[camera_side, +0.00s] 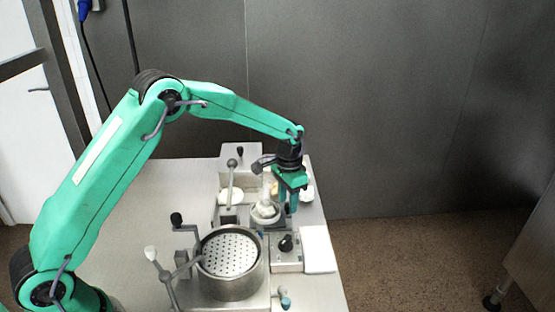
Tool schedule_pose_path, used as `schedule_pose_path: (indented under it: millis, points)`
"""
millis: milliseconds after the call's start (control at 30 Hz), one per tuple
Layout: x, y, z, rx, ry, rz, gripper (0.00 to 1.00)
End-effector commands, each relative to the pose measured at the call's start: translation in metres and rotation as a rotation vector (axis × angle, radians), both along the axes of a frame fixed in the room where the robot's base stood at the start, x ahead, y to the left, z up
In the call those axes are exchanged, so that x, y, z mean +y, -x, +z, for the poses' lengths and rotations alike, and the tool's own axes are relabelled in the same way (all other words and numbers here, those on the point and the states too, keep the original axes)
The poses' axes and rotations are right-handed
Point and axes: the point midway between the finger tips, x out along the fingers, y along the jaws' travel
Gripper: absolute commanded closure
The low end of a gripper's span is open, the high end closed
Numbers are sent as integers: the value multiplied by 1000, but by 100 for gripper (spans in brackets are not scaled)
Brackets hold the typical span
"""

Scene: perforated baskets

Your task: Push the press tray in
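My gripper (289,204) points down over the back right part of the bench, close beside a white knobbed piece (264,210) in a round holder. Its fingers are small and partly overlap, so I cannot tell whether they are open or shut, or touching anything. No part is clearly marked as the press tray. A flat white plate (318,250) sits at the bench's right edge, against a grey box with a black knob (286,244). A lever press-like unit (232,185) stands behind the holder, with a white disc (231,197) at its base.
A metal pot with a perforated basket (229,255) stands at the front, with crank handles (180,262) on its left. A pale box (241,158) stands at the back. The bench (150,210) is clear on the left. A small teal-ended handle (284,298) lies in front.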

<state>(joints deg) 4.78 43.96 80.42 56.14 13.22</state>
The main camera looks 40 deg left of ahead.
Motion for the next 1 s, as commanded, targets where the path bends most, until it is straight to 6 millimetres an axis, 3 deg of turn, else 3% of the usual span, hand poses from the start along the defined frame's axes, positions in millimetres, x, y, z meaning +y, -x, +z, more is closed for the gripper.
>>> schedule_pose_path:
  millis: [200,467,667,1000]
  points:
    - [-1,0,-12,0,0,0,60]
    - [-1,0,-12,-1,0,0,60]
    - [0,0,-12,-1,0,0,98]
    - [4,3,-11,-3,0,3,100]
